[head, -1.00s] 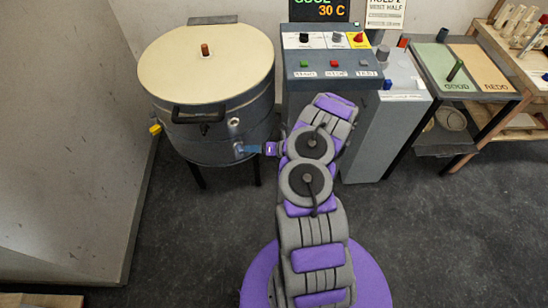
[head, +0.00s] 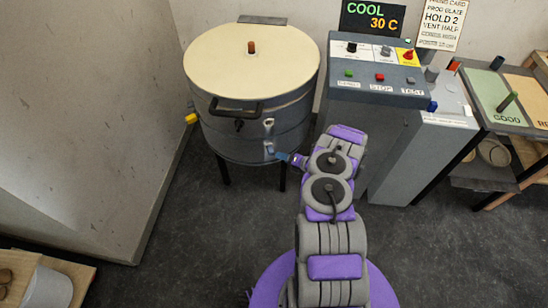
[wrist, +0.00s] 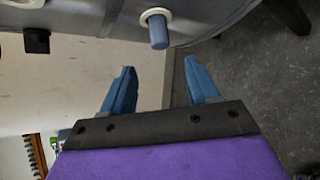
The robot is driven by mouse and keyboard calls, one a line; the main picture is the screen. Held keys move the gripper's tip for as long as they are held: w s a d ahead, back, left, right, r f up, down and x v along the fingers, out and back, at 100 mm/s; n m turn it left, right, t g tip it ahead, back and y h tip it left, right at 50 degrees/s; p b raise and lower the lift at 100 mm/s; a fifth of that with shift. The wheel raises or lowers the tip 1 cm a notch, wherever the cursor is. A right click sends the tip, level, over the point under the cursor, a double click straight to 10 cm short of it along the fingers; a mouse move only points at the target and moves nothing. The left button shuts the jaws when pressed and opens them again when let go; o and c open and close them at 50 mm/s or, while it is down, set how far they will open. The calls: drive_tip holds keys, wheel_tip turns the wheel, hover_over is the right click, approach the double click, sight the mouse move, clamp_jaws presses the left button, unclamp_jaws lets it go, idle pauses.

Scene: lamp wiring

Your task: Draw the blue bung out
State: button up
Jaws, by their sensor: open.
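The blue bung (wrist: 159,31) sticks out of a pale ring (wrist: 154,14) in the wall of the round kiln (wrist: 85,14), at the top of the wrist view. My gripper (wrist: 160,64) is open, its two blue fingers spread, with nothing between them. The bung lies just beyond the fingertips, roughly centred between them, and a gap shows. In the head view, my gripper (head: 277,152) is at the front right of the kiln (head: 228,118), just below a pale ring (head: 268,122). The bung itself is hard to make out there.
The kiln has a cream lid (head: 240,65) and a black handle (head: 235,112). A yellow plug (head: 191,118) is on its left side. A control panel (head: 378,80) stands right of it. A sorting table (head: 505,120) is farther right. Dark floor (head: 210,240) is clear at front left.

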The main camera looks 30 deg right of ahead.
sight(272, 155)
drive_tip(key=shift+b+x, duration=0.7)
drive_tip(key=shift+x, duration=2.9)
drive_tip(key=shift+d+f, duration=0.1)
drive_tip(key=shift+d, duration=0.35)
drive_tip(key=shift+c, duration=1.4)
drive_tip(key=shift+a, duration=0.35)
drive_tip(key=c, duration=0.4)
drive_tip(key=shift+a, duration=0.1)
drive_tip(key=c, duration=0.3)
drive_tip(key=o, duration=0.4)
drive_tip(key=shift+s, duration=0.1)
drive_tip(key=shift+d, duration=0.3)
drive_tip(key=c, duration=0.4)
drive_tip(key=shift+a, duration=0.1)
clamp_jaws()
